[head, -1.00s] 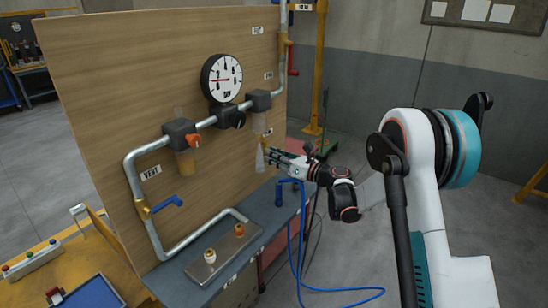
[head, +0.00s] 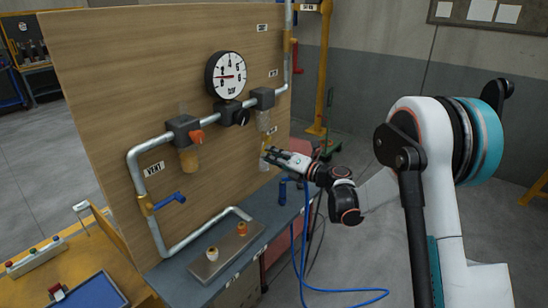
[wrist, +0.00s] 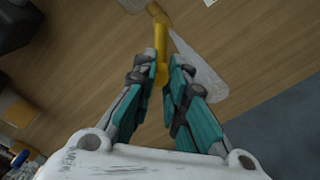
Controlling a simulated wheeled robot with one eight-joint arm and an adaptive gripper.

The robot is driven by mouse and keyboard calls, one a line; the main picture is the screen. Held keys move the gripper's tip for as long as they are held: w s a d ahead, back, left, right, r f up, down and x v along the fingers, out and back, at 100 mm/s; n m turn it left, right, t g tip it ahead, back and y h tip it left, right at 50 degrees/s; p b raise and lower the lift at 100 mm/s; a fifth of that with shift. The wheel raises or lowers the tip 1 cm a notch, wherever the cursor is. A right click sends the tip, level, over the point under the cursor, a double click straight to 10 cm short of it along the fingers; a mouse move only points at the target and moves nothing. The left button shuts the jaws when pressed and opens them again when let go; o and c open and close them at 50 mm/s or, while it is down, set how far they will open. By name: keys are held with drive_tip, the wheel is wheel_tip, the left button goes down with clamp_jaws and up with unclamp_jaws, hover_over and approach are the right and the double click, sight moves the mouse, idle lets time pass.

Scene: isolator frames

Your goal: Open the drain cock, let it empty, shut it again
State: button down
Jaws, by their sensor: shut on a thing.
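The drain cock shows in the wrist view as a yellow body with a yellow lever (wrist: 161,42) running down between my fingertips. My gripper (wrist: 166,68) is shut on that lever; the fingers hide its lower end. A pale, see-through cone (wrist: 203,75) fans out beside the cock, like escaping spray. In the head view my gripper (head: 266,155) is at the panel, below the right-hand unit's clear bowl (head: 263,121). The cock is only a small yellow patch there, and its lever angle cannot be read.
The wooden panel (head: 105,75) carries a pipe, a round gauge (head: 226,75), an amber bowl (head: 188,160) and a blue-handled vent valve (head: 168,202). A bench (head: 262,222) with a metal plate (head: 226,251) lies below. A blue hose (head: 340,291) hangs at the right.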

drive_tip(key=shift+s+a+r+m+p, duration=0.15)
drive_tip(key=shift+r+m, duration=0.5)
drive_tip(key=shift+m, duration=0.95)
drive_tip(key=shift+s+a+r+m+p, duration=0.1)
drive_tip(key=shift+s+a+r+m, duration=0.35)
drive_tip(key=shift+m, duration=1.15)
drive_tip(key=shift+s+d+r+m+p, duration=0.1)
drive_tip(key=shift+r+m, duration=0.7)
drive_tip(key=shift+m, duration=0.8)
drive_tip(key=c, duration=1.6)
unclamp_jaws()
drive_tip(key=shift+o, duration=0.2)
drive_tip(key=v, duration=1.2)
